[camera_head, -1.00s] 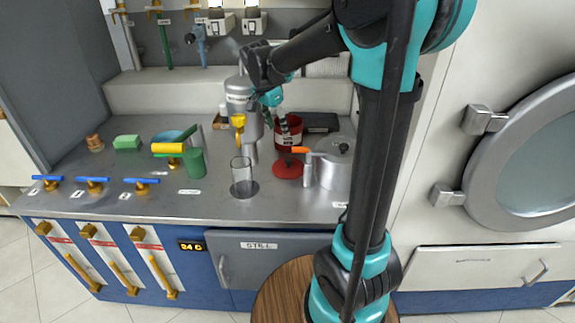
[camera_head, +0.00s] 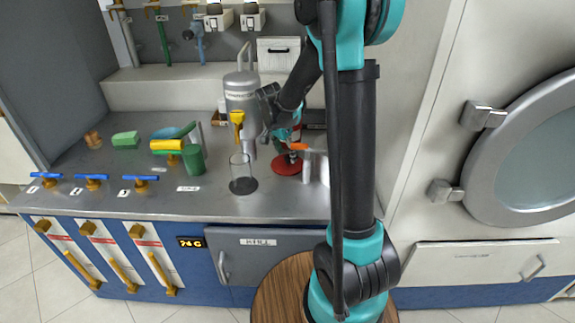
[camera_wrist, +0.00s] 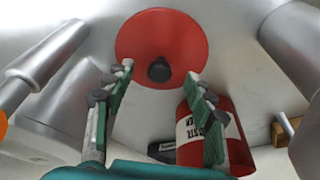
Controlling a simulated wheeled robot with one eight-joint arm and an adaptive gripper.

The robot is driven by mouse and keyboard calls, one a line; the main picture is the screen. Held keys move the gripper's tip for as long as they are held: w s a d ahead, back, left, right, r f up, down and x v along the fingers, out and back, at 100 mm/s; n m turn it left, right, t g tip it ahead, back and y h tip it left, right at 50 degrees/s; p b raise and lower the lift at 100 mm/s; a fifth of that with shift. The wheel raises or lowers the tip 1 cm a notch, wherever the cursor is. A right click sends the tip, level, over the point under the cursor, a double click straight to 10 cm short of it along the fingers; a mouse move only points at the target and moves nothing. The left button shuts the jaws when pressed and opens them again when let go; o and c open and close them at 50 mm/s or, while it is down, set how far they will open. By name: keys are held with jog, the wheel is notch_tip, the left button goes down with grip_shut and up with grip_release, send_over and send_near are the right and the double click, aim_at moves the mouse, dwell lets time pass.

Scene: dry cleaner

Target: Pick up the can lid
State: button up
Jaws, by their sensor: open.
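The can lid (camera_wrist: 160,40) is a red disc with a dark round knob in its middle. It lies flat on the metal counter, and in the head view (camera_head: 286,166) it is right of the clear glass cylinder. My gripper (camera_wrist: 163,80) is open, with its green-padded fingertips on either side of the knob in the wrist view. In the head view my gripper (camera_head: 295,150) is just above the lid's far side. I cannot tell whether the fingertips touch the lid. The red can (camera_wrist: 240,150) with a white label stands beside the right finger.
A clear glass cylinder (camera_head: 243,175) and a silver vessel with a yellow valve (camera_head: 238,122) stand left of the lid. A metal pot with an orange-handled tap (camera_head: 308,165) is close on the right, partly behind my arm. Green and yellow items stand further left.

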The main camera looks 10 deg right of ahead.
jog(key=shift+x, duration=1.25)
jog(key=shift+c, duration=0.6)
grip_shut()
